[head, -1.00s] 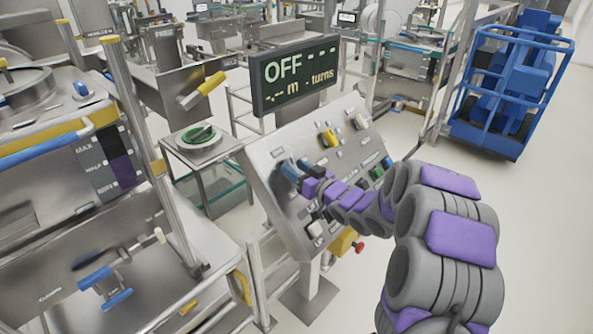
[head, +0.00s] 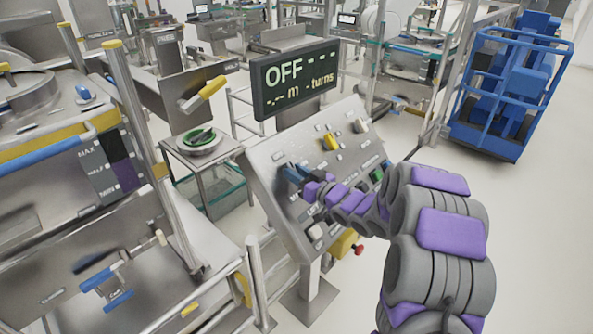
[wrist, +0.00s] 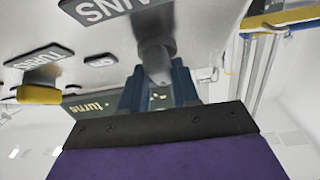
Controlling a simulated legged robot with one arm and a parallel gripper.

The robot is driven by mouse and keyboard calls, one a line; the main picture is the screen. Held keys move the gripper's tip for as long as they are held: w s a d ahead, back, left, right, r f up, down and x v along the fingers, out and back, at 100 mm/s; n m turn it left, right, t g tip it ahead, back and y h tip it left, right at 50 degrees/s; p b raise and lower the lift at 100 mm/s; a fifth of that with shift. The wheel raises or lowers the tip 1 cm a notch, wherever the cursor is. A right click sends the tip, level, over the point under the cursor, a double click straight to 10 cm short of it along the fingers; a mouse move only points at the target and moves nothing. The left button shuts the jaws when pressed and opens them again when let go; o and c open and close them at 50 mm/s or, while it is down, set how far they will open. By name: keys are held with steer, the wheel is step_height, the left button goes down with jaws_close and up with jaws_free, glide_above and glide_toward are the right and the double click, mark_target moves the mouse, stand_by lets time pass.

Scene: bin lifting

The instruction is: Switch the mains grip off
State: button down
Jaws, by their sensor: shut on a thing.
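The mains grip (wrist: 157,58) is a grey knob beside an upside-down label (wrist: 105,8) on the panel; the label's visible letters fit MAINS. In the wrist view my gripper (wrist: 158,82) has its blue fingers on either side of this knob and is shut on it. In the head view my gripper (head: 292,174) is at the upper left part of the sloping metal control panel (head: 277,212), and the grip is hidden behind the fingers. The display (head: 295,76) above the panel reads OFF, with dashes, "m" and "turns".
A yellow grip (head: 330,142) and other grips and buttons stand close by on the panel. A red knob (head: 358,250) sticks out below its right side. A metal stand with a green-ringed dial (head: 200,139) is at the left. A blue caged machine (head: 512,95) stands at the back right.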

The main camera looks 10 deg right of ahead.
steer(key=shift+r+n+g+y+p, duration=0.15)
steer(key=shift+n+g+y+p, duration=0.15)
steer(key=shift+n+y+p, duration=0.35)
steer(key=shift+n, duration=0.25)
steer(key=c, duration=0.9)
jaws_free()
steer(key=p+v, duration=0.2)
steer(key=v, duration=1.5)
steer(key=shift+s+d+p, duration=0.15)
steer(key=shift+d+p, duration=0.05)
steer(key=shift+p, duration=0.2)
